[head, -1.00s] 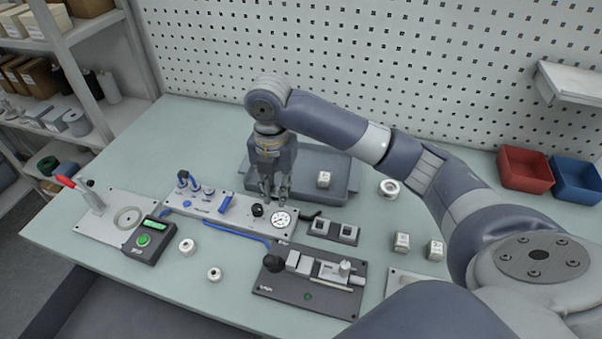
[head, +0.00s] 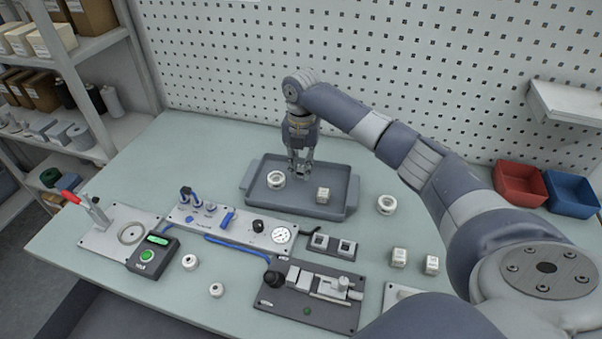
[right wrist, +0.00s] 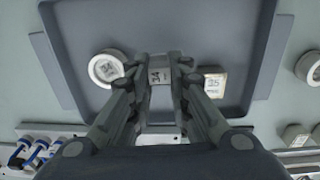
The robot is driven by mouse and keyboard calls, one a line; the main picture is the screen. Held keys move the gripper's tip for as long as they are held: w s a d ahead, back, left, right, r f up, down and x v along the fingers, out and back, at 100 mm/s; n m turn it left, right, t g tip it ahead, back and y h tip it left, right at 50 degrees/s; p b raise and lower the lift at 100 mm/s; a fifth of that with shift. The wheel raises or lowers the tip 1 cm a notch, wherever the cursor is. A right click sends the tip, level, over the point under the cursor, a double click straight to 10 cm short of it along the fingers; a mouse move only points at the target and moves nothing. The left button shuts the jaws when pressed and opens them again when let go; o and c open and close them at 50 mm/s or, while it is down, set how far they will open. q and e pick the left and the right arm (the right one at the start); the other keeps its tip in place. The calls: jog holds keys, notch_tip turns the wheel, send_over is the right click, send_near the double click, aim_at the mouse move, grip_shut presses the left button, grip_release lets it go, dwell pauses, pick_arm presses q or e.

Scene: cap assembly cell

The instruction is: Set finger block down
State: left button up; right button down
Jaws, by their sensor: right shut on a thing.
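My right gripper (head: 300,174) is over the back part of the grey tray (head: 285,205). I cannot tell whether the block touches the tray floor. A white ring (head: 276,179) lies in the tray to the left of the gripper. A second white block (head: 322,194) stands in the tray to the right; it also shows in the right wrist view (right wrist: 214,85). My left gripper is not in view.
In front of the tray are a panel with a gauge (head: 283,236), a dark two-pocket holder (head: 332,246) and a dark fixture plate (head: 310,298). Red (head: 521,184) and blue bins are farther right.

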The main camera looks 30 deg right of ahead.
aim_at(301, 168)
notch_tip(301, 168, down, 3)
jog(key=shift+p, duration=0.5)
jog(key=shift+f, duration=0.15)
jog(key=c, duration=1.5)
grip_release()
jog(key=shift+f, duration=0.15)
notch_tip(301, 168, up, 11)
jog(key=shift+r+b, duration=0.15)
jog(key=shift+b, duration=0.7)
jog(key=shift+r, duration=0.55)
